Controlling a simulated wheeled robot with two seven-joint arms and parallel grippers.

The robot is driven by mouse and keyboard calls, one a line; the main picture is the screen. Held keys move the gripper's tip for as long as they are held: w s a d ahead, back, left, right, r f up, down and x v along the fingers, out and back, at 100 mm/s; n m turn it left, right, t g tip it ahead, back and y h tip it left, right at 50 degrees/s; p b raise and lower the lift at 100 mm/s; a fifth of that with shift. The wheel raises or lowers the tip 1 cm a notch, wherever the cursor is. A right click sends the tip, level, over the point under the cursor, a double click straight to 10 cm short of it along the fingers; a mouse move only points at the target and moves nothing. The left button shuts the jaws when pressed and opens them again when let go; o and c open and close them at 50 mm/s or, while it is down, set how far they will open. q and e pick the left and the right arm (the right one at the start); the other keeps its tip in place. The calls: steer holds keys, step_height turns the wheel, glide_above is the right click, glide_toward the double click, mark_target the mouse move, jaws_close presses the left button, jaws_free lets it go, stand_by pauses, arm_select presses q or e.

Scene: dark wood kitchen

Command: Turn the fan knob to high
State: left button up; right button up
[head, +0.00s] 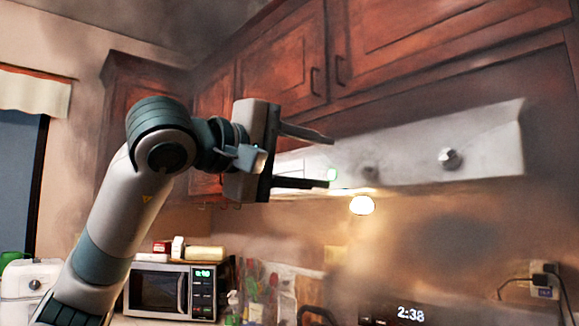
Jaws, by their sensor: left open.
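The range hood (415,158) is a long pale panel under the dark red-brown cabinets. A silver round knob (449,158) sticks out near its right end. The fingers and gripper body hide part of the hood's left end. My right gripper is not in view.
Cabinets (430,45) run along the top, just above the hood. A lit bulb (362,205) shows below it. A microwave (170,290) stands at lower left, and a clock display (411,314) is at the bottom. Smoke-like haze blurs the wall. The space right of my gripper is free.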

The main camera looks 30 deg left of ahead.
arm_select(q)
steer(key=shift+b+v, duration=0.4)
steer(key=shift+v, duration=2.3)
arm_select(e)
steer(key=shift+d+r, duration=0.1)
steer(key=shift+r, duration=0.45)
